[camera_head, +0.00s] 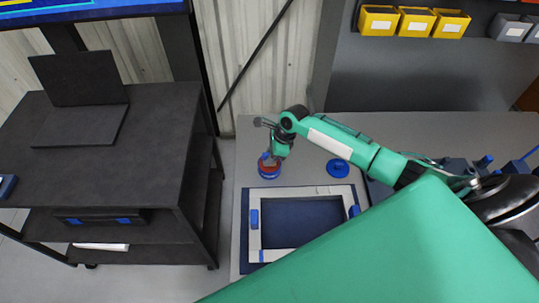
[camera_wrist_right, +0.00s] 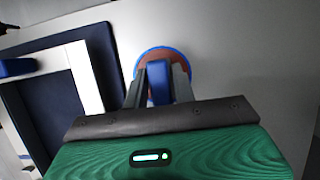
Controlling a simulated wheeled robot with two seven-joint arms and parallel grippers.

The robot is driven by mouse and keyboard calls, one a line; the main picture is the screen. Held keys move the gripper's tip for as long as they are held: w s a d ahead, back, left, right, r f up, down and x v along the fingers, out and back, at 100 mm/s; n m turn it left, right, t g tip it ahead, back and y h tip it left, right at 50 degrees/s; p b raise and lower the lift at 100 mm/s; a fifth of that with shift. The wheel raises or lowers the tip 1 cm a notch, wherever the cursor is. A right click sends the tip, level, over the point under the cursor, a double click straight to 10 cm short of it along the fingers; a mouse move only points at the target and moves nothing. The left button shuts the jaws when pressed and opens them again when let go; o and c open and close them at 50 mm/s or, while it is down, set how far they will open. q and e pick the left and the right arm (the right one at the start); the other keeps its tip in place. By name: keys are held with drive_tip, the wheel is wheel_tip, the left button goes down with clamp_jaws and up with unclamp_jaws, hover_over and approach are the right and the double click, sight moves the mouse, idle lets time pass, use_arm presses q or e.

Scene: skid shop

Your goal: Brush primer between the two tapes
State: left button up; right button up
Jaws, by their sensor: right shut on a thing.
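My right gripper (camera_head: 277,153) is over the primer tin (camera_head: 268,170) at the back of the bench. It is shut on a blue brush handle (camera_wrist_right: 158,78), which shows between the fingers in the wrist view. The tin, with a blue rim and red-brown primer (camera_wrist_right: 183,62), lies under the brush; the bristles are hidden, so I cannot tell whether they touch the primer. A pale rectangular frame (camera_head: 300,192) lies on a dark blue mat (camera_head: 245,205), with a blue piece (camera_head: 254,219) on its left side, another (camera_head: 355,211) on its right, and a narrow blue band (camera_head: 262,255) at lower left, possibly tape. My left gripper is out of view.
A round blue lid (camera_head: 338,168) lies right of the tin. Blue items (camera_head: 458,168) stand at the bench's right. Yellow bins (camera_head: 414,22) hang on the back wall. A dark cart (camera_head: 150,130) with a laptop (camera_head: 82,95) stands left. Bare grey bench surrounds the tin.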

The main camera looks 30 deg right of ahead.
drive_tip(key=shift+s+f+p, duration=0.1)
drive_tip(key=shift+f+p, duration=0.1)
drive_tip(key=shift+p, duration=0.35)
idle(1.9)
wheel_tip(320, 180, up, 7)
drive_tip(key=p, duration=0.9)
drive_tip(key=shift+r, duration=0.2)
drive_tip(key=shift+f, duration=0.1)
idle(0.5)
